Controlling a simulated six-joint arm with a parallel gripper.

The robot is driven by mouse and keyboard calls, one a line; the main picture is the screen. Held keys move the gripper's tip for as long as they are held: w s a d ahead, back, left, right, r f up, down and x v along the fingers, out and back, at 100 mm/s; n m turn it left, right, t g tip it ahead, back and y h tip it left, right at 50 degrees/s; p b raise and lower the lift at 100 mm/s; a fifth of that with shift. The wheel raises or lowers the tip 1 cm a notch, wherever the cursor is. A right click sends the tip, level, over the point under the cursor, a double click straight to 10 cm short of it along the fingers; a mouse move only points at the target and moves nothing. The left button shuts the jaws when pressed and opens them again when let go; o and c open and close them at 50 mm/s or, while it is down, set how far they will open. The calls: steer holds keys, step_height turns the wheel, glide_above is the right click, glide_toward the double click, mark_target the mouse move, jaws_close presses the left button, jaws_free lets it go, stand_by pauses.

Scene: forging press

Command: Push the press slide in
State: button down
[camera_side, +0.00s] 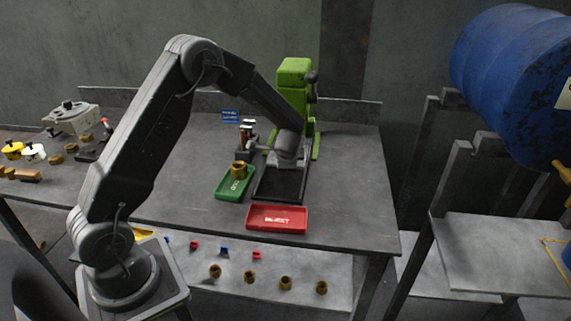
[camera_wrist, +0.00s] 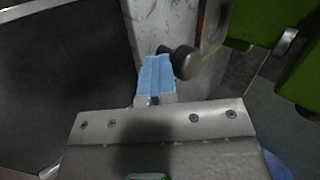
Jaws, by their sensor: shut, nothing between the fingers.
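The green press (camera_side: 294,85) stands at the back of the bench. A dark flat bed (camera_side: 280,188) extends in front of it; I cannot tell which part there is the slide, as my wrist covers the area. My gripper (camera_side: 253,147) is low in front of the press, its tip towards the left in the side view. In the wrist view my gripper (camera_wrist: 156,75) shows blue fingers closed together, with nothing between them. A dark round knob (camera_wrist: 185,62) is just right of the fingertips, beside a grey metal bar (camera_wrist: 160,25). I cannot tell whether they touch.
A green tray (camera_side: 222,190) with a brass part (camera_side: 238,170) is left of the bed. A red reject tray (camera_side: 277,217) lies in front. A small upright fixture (camera_side: 246,132) stands close left of my gripper. The bench is clear further right.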

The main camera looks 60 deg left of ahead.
steer(key=shift+w+a, duration=0.15)
steer(key=shift+d, duration=0.2)
steer(key=s+d, duration=0.2)
steer(key=shift+d+r, duration=0.1)
steer(key=shift+d, duration=0.2)
steer(key=s+d+r+n+h, duration=0.3)
steer(key=s+d+r, duration=0.6)
steer(key=s, duration=0.4)
steer(key=s+d+r+n+h, duration=0.4)
steer(key=s+d+r, duration=0.5)
steer(key=s, duration=0.5)
step_height(320, 180, up, 3)
steer(key=shift+s+d+f, duration=0.15)
steer(key=shift+s+d, duration=0.1)
steer(key=shift+s, duration=0.05)
